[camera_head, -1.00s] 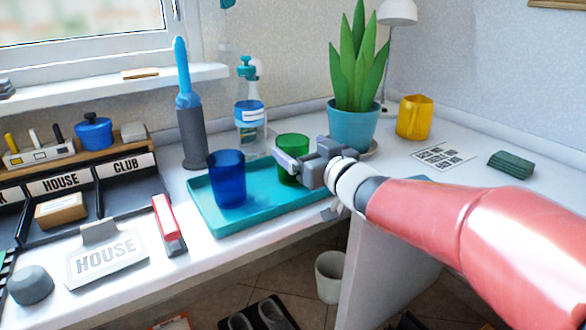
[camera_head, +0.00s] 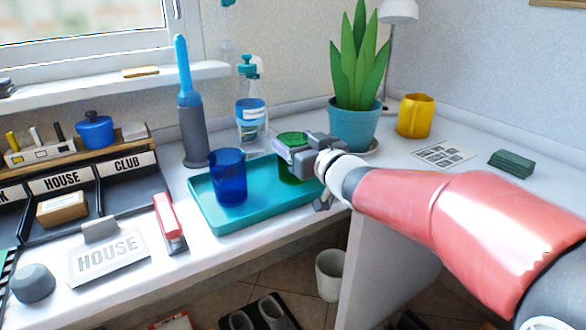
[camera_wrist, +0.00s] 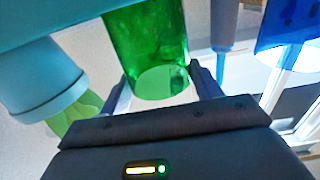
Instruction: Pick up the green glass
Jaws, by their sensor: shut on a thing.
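The green glass (camera_head: 290,178) is at the right part of the teal tray (camera_head: 240,217), partly hidden by my gripper in the head view. My gripper (camera_head: 300,152) is shut on it, with a finger on either side. In the wrist view the green glass (camera_wrist: 146,50) stands between the two fingers of my gripper (camera_wrist: 160,88). I cannot tell whether the glass still touches the tray. A blue glass (camera_head: 228,178) stands upright on the left part of the tray and also shows in the wrist view (camera_wrist: 285,25).
A potted plant (camera_head: 353,128) stands behind and right of my gripper. A spray bottle (camera_head: 250,110) and a grey and blue bottle (camera_head: 192,130) stand behind the tray. A yellow mug (camera_head: 415,116) is farther right. A red stapler (camera_head: 168,222) lies left of the tray.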

